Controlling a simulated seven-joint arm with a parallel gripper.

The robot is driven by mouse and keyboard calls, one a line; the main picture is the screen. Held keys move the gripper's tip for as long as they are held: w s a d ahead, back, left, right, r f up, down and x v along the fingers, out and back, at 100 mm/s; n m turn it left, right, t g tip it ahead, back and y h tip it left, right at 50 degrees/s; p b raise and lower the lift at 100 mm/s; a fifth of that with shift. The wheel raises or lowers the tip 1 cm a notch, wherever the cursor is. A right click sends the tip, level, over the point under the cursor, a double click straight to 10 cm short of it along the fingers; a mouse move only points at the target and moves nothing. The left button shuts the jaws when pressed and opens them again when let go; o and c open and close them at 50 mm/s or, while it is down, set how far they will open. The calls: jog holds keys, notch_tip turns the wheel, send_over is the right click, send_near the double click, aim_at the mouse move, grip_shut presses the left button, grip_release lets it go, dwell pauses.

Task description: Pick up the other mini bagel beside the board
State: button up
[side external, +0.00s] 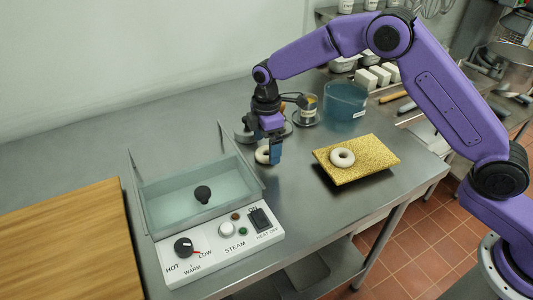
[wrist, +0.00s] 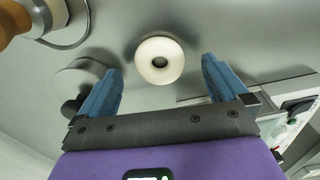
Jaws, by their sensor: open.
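A pale mini bagel (side external: 262,155) lies on the steel table to the left of the gold board, partly hidden by my gripper (side external: 276,158). In the wrist view the same bagel (wrist: 144,68) lies flat, ahead of and between the two blue fingers. My gripper (wrist: 163,66) is open and empty, with a finger on each side of the bagel's line; I cannot tell the exact height above it. Another mini bagel (side external: 342,151) lies on the gold board (side external: 370,160).
A wooden board (side external: 70,245) is at far left. A blue container (side external: 345,97) and a small jar (side external: 308,106) stand behind.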

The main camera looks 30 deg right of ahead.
jog(key=shift+f, duration=0.95)
jog(key=c, duration=1.1)
